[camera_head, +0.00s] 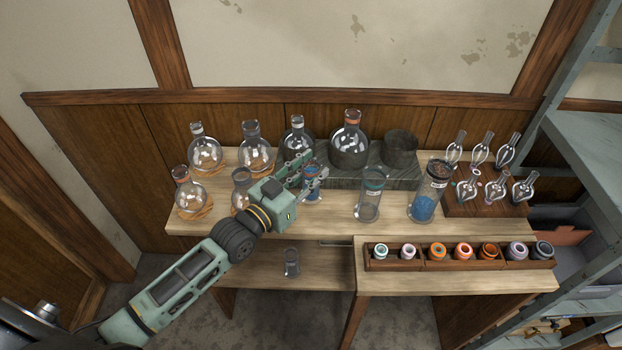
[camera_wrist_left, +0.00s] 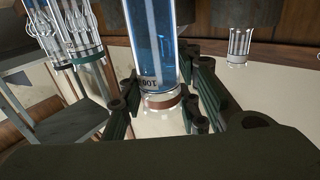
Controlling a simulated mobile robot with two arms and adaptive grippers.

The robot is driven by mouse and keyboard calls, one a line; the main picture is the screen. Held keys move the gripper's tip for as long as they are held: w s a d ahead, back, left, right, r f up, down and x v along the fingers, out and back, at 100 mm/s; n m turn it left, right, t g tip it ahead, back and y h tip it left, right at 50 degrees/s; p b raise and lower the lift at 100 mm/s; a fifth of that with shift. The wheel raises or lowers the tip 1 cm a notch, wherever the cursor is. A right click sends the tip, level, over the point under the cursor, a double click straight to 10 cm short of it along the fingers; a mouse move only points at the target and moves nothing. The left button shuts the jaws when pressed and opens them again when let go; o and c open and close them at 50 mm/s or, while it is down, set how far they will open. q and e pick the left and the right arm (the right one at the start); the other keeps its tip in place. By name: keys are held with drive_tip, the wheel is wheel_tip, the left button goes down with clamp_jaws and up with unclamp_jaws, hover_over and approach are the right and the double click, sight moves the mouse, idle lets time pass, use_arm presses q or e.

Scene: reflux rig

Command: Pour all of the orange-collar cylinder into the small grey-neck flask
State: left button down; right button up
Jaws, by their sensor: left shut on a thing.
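My left gripper (camera_head: 314,176) is shut on the orange-collar cylinder (camera_head: 313,187), a clear cylinder with blue liquid in it. In the left wrist view the cylinder (camera_wrist_left: 155,45) stands between the fingers, with its orange-brown collar (camera_wrist_left: 160,103) close to them; its far end is cut off. In the head view it looks about upright over the table, right of the small grey-neck flask (camera_head: 240,177). That flask stands in the front row, partly hidden by my left gripper and wrist. It looks clear and empty. My right gripper is not in view.
Larger round flasks (camera_head: 205,152) stand along the back. Two more cylinders, one clear (camera_head: 369,205) and one with blue liquid (camera_head: 423,207), stand to the right. Glass bulbs fill a wooden rack (camera_head: 490,207). A rack of coloured collars (camera_head: 408,264) lies in front.

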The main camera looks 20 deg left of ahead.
use_arm(q)
drive_tip(key=shift+r, duration=1.8)
wheel_tip(320, 180, up, 5)
drive_tip(key=p, duration=0.5)
hover_over(311, 161)
drive_tip(key=s, duration=0.2)
drive_tip(key=shift+w+d+f, duration=0.1)
drive_tip(key=shift+d, duration=0.15)
